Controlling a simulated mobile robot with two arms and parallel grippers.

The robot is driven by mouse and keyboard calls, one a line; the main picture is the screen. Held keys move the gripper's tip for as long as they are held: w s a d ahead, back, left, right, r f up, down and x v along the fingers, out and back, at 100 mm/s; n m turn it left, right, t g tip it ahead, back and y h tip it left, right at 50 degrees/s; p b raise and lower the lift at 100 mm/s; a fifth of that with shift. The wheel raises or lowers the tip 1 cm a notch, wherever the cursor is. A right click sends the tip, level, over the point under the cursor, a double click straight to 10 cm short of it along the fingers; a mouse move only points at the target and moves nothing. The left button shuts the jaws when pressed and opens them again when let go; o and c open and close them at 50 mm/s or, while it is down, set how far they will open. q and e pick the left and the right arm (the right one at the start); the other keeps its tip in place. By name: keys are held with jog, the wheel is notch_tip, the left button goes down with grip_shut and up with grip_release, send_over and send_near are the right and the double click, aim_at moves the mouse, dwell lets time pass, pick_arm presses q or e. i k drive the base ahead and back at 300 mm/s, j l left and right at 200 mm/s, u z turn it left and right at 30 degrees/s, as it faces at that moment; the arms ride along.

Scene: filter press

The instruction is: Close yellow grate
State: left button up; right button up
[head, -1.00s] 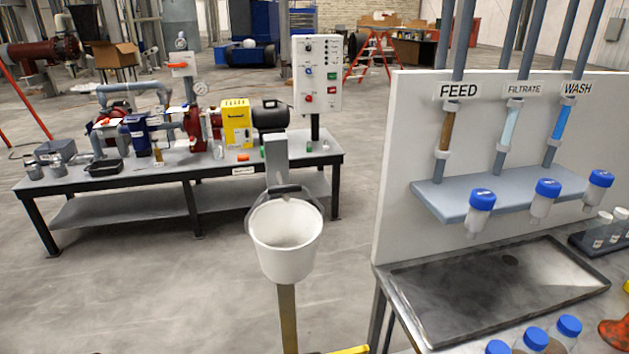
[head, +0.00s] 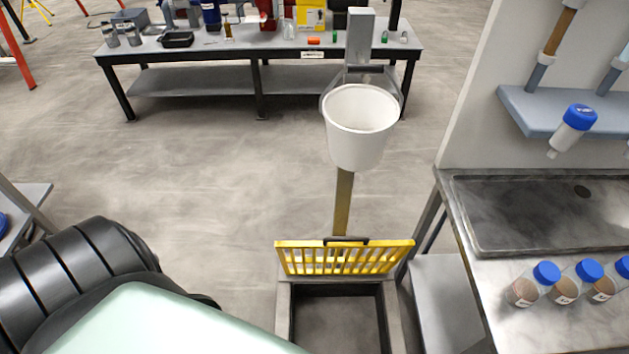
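The yellow grate (head: 344,259) stands raised and tilted up at the far edge of a dark square floor pit (head: 337,325) in the head view. A dark handle (head: 346,240) sits at the middle of its top edge. The pit below it is uncovered, with a grey rim. A black and pale green part of my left arm enters at the lower left, beside the pit's left side. My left gripper is outside the frame. My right gripper does not show either.
A white bucket (head: 361,128) hangs on a post (head: 342,200) behind the grate. A steel sink bench (head: 455,215) with several blue-capped bottles stands on the right. A long grey table (head: 255,50) stands at the back. Floor (head: 190,170) at the left middle is clear.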

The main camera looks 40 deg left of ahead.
aim_at(341, 258)
jog(key=u, duration=0.8)
